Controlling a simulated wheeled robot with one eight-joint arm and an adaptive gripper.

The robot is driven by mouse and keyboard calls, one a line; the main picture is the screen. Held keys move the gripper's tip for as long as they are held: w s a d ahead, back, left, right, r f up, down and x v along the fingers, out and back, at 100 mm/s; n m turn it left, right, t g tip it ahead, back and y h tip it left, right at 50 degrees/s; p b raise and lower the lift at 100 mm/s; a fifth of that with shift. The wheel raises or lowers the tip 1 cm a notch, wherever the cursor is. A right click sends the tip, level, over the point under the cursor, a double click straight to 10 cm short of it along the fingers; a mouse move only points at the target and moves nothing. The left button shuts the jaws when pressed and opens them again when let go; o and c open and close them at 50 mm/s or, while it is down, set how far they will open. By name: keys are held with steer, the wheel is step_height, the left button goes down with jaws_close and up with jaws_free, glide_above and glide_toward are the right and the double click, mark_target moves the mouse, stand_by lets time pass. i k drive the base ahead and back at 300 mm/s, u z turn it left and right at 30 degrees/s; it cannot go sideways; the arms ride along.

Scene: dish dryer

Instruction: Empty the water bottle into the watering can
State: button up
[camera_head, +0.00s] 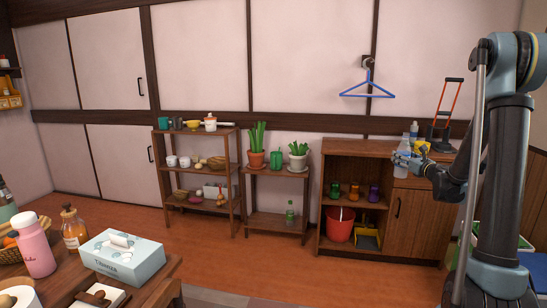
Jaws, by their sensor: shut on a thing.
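My gripper (406,168) is at the right, by the top of the wooden cabinet (365,147). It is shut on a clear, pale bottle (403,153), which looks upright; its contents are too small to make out. A small green vessel (277,158) that looks like the watering can stands between two potted plants on the low shelf (275,217), left of the cabinet and well apart from my gripper.
Potted plants (257,160) (298,163) flank the green vessel closely. A blue hanger (367,90) hangs on the wall above the cabinet. A table with a tissue box (122,256) and pink bottle (35,247) is at front left. The middle floor is clear.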

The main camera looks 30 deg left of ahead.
mark_target(276, 156)
steer(key=k, duration=0.6)
steer(key=u, duration=0.45)
steer(key=i, duration=0.6)
steer(key=u, duration=0.95)
steer(key=i, duration=1.9)
steer(key=z, duration=0.55)
steer(key=i, duration=0.4)
steer(key=z, duration=0.35)
